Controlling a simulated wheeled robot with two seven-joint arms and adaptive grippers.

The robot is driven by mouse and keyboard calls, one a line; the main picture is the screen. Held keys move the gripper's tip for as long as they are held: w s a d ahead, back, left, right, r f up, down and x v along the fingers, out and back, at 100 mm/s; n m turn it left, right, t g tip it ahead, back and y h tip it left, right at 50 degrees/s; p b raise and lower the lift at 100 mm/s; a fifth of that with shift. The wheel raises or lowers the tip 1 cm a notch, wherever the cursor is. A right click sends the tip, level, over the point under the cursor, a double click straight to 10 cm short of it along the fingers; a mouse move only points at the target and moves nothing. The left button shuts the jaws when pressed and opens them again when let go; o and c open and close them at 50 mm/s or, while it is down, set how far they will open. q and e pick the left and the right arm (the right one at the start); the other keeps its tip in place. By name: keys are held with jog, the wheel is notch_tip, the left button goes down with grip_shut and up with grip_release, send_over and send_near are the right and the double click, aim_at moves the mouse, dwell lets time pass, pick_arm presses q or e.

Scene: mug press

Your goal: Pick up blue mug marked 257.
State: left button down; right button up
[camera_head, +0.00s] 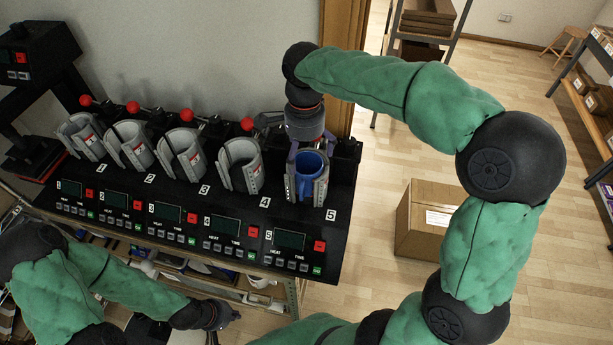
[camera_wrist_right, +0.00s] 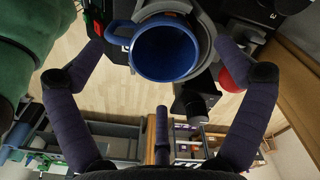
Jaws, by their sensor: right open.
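The blue mug (camera_head: 310,165) stands upright in the grey clamp of press station 5 (camera_head: 320,190) at the right end of the press machine. In the right wrist view the mug (camera_wrist_right: 166,50) shows its open rim, with its handle toward the left. No marking is readable on it. My right gripper (camera_head: 308,150) is open above and behind the mug; its two purple fingers (camera_wrist_right: 163,48) stand apart on either side of the mug. My left gripper (camera_head: 222,316) is low in front of the press, away from the mug; its jaws are too small to judge.
Stations 1 to 4 have empty-looking grey clamps, such as station 4's clamp (camera_head: 241,165). Red-knobbed levers (camera_head: 247,124) rise behind them. Control panels (camera_head: 289,240) line the front. A wall stands behind. A cardboard box (camera_head: 425,220) sits on the floor to the right.

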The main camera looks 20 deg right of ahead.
aim_at(306, 161)
jog(key=shift+d+f, duration=0.15)
jog(key=shift+f, duration=1.8)
jog(key=c, duration=1.7)
